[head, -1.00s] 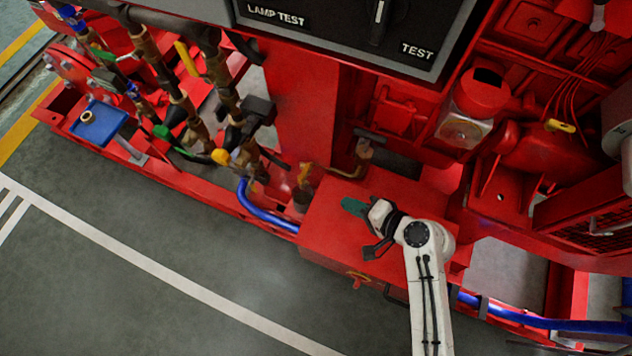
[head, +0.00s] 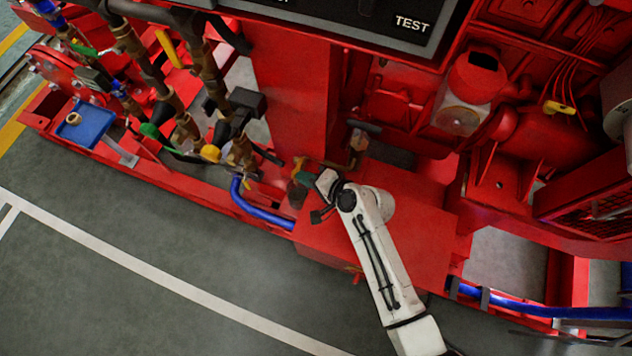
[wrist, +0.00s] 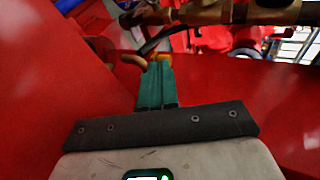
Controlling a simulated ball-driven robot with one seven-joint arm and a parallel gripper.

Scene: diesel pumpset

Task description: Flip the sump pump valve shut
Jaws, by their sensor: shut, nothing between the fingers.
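A small valve with a yellow lever (head: 298,167) stands at the left end of the red box-shaped housing. I see no label naming it as the sump pump valve. My gripper (head: 302,177) has its teal fingers shut and empty, right at this lever; I cannot tell if they touch it. In the wrist view the shut fingertips (wrist: 158,66) point at the yellow piece (wrist: 163,57), which shows just past them and is partly hidden. A curved brass pipe (wrist: 135,61) is just left of the tips.
Brass pipes with a yellow-handled valve (head: 210,153) and black fittings stand to the left. A blue hose (head: 262,208) runs along the front edge. A brass elbow (head: 358,142) rises behind the red housing (head: 420,225). The grey floor in front is clear.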

